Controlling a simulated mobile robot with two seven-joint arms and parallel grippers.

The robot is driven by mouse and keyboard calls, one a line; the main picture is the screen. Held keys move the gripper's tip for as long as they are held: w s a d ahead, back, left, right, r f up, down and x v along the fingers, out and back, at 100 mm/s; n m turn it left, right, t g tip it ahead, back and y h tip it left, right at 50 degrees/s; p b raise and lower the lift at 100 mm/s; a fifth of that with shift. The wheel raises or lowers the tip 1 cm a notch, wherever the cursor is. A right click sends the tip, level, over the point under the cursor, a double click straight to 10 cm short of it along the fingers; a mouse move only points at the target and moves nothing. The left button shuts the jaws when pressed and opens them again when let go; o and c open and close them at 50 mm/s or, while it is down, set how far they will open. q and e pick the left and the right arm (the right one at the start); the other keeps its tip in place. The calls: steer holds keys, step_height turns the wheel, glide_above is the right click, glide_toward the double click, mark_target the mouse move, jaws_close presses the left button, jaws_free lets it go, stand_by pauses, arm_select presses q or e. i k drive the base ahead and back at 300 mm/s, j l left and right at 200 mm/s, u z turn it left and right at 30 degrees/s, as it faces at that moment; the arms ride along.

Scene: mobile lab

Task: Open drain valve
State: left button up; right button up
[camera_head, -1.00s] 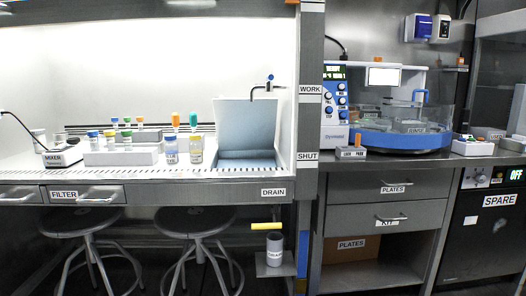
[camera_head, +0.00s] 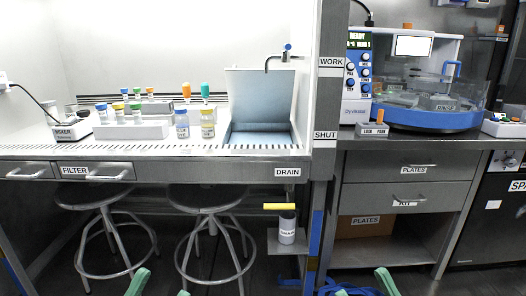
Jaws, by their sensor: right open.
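The drain valve's yellow handle (camera_head: 278,206) lies horizontal under the hood's front edge, below the DRAIN label (camera_head: 287,173). A grey cylindrical cup (camera_head: 287,228) with a white label stands just below it on a small shelf; the valve body behind the handle cannot be made out. My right gripper (camera_head: 363,287) shows only as green fingertips at the bottom edge, apart and empty, below and to the right of the handle. My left gripper (camera_head: 160,288) shows as two separated green fingertips at the bottom, left of the handle. Both are well away from the valve.
Two round stools (camera_head: 207,197) stand under the hood left of the valve. A hood post (camera_head: 322,150) and a drawer cabinet (camera_head: 395,180) stand to its right. A sink (camera_head: 262,139) is above. Blue material (camera_head: 345,287) lies low near my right gripper.

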mark_target(266, 205)
steer(key=i+l, duration=0.1)
steer(key=i, duration=0.55)
steer(key=i+l, duration=0.1)
steer(key=i, duration=0.55)
